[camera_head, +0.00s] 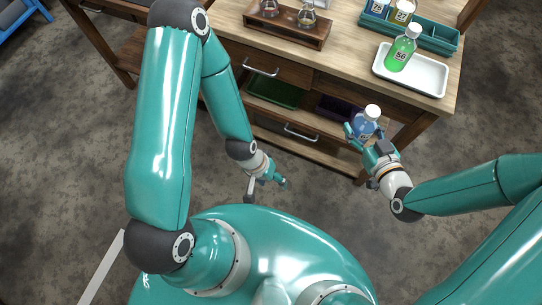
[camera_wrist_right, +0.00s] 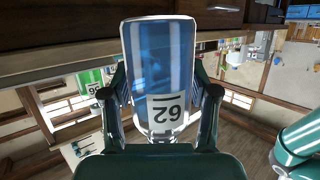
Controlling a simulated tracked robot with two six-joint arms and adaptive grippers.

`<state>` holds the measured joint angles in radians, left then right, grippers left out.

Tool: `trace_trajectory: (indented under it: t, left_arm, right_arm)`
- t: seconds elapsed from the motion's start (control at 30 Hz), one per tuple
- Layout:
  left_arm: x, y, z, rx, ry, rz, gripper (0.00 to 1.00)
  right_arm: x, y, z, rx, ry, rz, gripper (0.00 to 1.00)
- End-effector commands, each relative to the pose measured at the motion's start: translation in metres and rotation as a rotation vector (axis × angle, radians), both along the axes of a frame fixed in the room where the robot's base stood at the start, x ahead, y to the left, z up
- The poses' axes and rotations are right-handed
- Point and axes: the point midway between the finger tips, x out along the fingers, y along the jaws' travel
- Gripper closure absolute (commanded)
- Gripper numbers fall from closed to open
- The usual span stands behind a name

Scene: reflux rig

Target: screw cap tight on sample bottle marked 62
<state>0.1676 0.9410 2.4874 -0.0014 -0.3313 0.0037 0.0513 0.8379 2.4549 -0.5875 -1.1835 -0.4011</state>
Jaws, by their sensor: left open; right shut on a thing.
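The sample bottle marked 62 (camera_head: 365,124) holds blue liquid and has a white cap (camera_head: 372,111) on top. My right gripper (camera_head: 364,139) is shut on its body and holds it in the air off the bench's front edge. The right wrist view shows the bottle (camera_wrist_right: 160,70) upside down between the fingers, with its 62 label facing the camera. There the cap end is mostly hidden by the gripper; I cannot tell how tight the cap is. My left gripper (camera_head: 266,186) is open and empty, low and to the left of the bottle, well apart from it.
A wooden flask holder (camera_head: 285,31) stands at left. Drawers face me. Free air lies between my grippers.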

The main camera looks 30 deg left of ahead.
Motion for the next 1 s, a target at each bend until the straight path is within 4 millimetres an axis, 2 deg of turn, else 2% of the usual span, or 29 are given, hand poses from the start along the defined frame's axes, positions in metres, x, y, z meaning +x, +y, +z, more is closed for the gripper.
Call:
trace_trajectory:
  t: [0.47, 0.57, 0.67, 0.8, 0.9, 1.0]
  left_arm:
    - [-0.002, 0.001, -0.001, 0.001, -0.011, 0.006, 0.37]
    - [-0.002, 0.001, -0.001, 0.001, -0.011, 0.006, 0.37]
    - [-0.002, 0.001, -0.001, 0.001, -0.011, 0.006, 0.37]
    - [-0.002, 0.001, -0.001, 0.001, -0.011, 0.006, 0.37]
    - [-0.002, 0.001, -0.001, 0.001, -0.011, 0.006, 0.37]
    - [-0.002, 0.001, -0.001, 0.001, -0.011, 0.006, 0.37]
  right_arm:
    - [0.004, -0.005, 0.003, 0.002, -0.005, -0.023, 1.00]
    - [0.015, -0.021, 0.008, 0.000, -0.004, -0.107, 1.00]
    - [0.031, -0.051, 0.015, 0.000, -0.003, -0.252, 1.00]
    - [0.047, -0.102, 0.027, 0.001, -0.003, -0.478, 1.00]
    - [0.052, -0.131, 0.034, 0.002, -0.005, -0.605, 1.00]
    - [0.052, -0.149, 0.037, 0.000, -0.003, -0.679, 1.00]
